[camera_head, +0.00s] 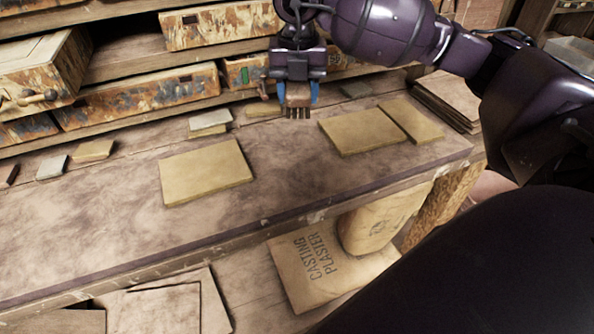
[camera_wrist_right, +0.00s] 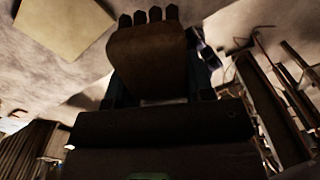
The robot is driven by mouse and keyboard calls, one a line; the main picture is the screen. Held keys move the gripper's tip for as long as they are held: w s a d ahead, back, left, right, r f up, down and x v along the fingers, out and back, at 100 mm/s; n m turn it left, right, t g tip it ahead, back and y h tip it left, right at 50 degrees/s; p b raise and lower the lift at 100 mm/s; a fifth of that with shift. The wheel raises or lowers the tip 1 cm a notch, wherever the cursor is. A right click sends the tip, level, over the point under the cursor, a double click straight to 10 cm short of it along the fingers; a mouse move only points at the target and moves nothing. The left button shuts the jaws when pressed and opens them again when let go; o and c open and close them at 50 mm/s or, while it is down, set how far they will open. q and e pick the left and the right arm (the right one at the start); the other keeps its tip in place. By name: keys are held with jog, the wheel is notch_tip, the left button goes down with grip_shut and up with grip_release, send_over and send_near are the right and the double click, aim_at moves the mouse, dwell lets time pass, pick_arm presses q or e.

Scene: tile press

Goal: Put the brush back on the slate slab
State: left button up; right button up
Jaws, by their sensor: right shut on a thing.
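My right gripper (camera_head: 298,92) is above the back of the workbench and is shut on the brush (camera_head: 298,99). The brush is brown, with a blocky body and several dark tufts pointing down. In the right wrist view the brush (camera_wrist_right: 150,55) sits between the fingers, tufts toward the top of the picture. A small dark grey slab (camera_head: 356,90), which looks like the slate slab, lies flat at the back of the bench, right of the gripper. The brush is apart from it. My left gripper is not in view.
Yellowish boards (camera_head: 205,171) and (camera_head: 361,131) lie on the bench (camera_head: 280,195). A light grey tile (camera_head: 209,119) and smaller pieces lie near the back. Painted drawers (camera_head: 140,95) line the back. The front-left bench top is clear.

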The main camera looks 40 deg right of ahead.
jog(key=b, duration=0.1)
send_over(298, 174)
notch_tip(298, 174, down, 12)
jog(key=shift+f, duration=0.2)
notch_tip(298, 174, down, 7)
jog(key=shift+r+b, duration=0.1)
jog(key=shift+b, duration=0.45)
jog(key=shift+f, duration=0.2)
jog(key=o, duration=1)
jog(key=shift+o, duration=0.2)
jog(key=shift+r, duration=0.15)
